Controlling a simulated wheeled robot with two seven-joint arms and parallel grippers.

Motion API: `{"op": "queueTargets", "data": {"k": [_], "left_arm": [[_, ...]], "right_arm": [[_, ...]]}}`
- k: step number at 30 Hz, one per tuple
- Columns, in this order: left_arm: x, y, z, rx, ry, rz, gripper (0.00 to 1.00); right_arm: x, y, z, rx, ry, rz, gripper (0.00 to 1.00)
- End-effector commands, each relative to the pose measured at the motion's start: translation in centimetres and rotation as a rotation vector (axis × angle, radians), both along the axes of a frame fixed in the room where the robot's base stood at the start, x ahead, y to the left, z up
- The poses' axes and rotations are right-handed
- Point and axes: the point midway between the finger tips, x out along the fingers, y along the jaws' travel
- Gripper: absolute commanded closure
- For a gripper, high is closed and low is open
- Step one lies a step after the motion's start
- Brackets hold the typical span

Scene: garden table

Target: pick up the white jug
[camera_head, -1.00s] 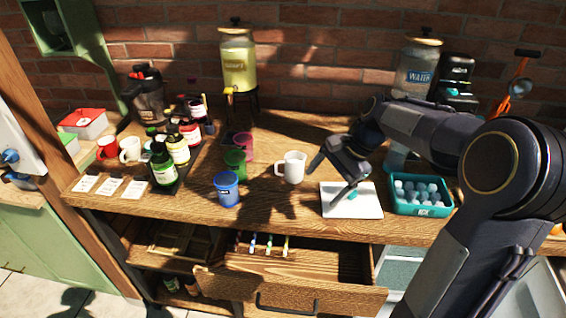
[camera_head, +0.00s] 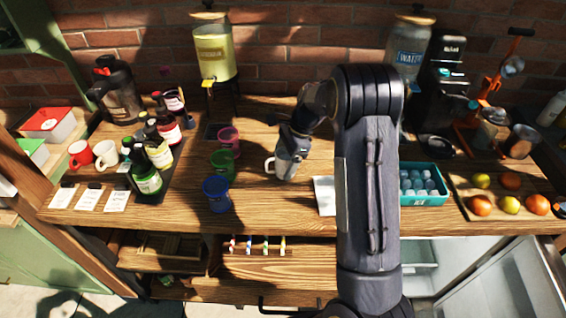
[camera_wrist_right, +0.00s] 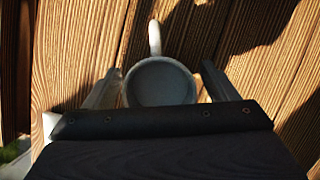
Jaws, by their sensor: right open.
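The white jug (camera_head: 284,167) stands upright on the wooden table, its handle toward the left in the head view. In the right wrist view the jug (camera_wrist_right: 160,82) shows from above, its round mouth between the fingers and its handle pointing to the top of the picture. My right gripper (camera_head: 291,145) is over the jug, covering part of it in the head view. Its fingers (camera_wrist_right: 159,85) are open, one on each side of the jug; I cannot tell whether they touch it. My left gripper is not in view.
Left of the jug are a pink cup (camera_head: 230,139), a green cup (camera_head: 223,161) and a blue cup (camera_head: 217,193). A partly hidden white board (camera_head: 324,196) and a teal ice tray (camera_head: 424,186) lie to the right. An open drawer (camera_head: 270,268) is below the table's front edge.

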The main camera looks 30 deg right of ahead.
Motion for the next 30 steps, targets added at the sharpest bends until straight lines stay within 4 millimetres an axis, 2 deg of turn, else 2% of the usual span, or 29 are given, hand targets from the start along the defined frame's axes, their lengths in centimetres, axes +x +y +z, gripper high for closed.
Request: {"op": "queueTargets", "data": {"k": [3, 9, 22, 30], "left_arm": [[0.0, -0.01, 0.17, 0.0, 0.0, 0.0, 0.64], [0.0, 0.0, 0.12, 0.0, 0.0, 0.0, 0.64], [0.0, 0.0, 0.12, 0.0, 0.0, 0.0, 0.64], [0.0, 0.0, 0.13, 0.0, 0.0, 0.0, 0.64]], "right_arm": [[0.03, 0.25, -0.72, -0.001, 0.001, -0.001, 0.2], [0.05, 0.26, -0.8, 0.0, -0.001, 0.0, 0.2], [0.05, 0.25, -0.75, 0.0, -0.001, 0.0, 0.75], [0.08, 0.26, -0.67, 0.0, -0.002, 0.0, 0.77]]}}
